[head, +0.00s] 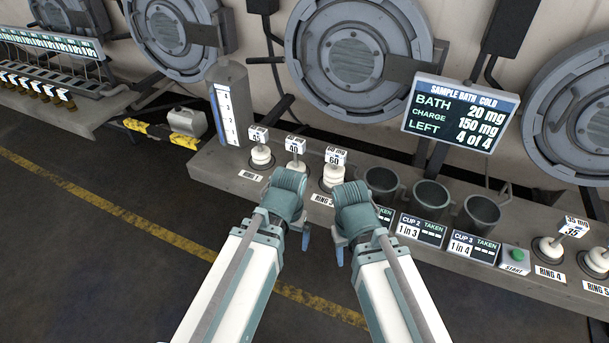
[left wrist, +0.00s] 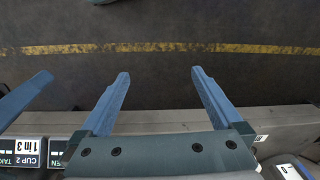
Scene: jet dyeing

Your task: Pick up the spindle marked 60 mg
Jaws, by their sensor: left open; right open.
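The spindle marked 60 mg (head: 334,175) is white with a square tag on top. It stands upright on the grey bench in the head view, behind my two grippers, and its base is partly hidden by them. My left gripper (head: 305,237) hangs in front of the bench, nearer to me than the spindle. In the left wrist view this gripper (left wrist: 160,75) is open, with nothing between its fingers. My right gripper (head: 339,255) is just right of it, also apart from the spindle. One of its blue fingers shows at the left edge of the left wrist view.
Two white spindles (head: 261,155) (head: 296,160) stand left of the 60 one; the first reads 45. Grey cups (head: 430,197) stand to the right, before a green start button (head: 517,255). Spindle 35 (head: 549,248) is further right. A display (head: 461,112) rises behind.

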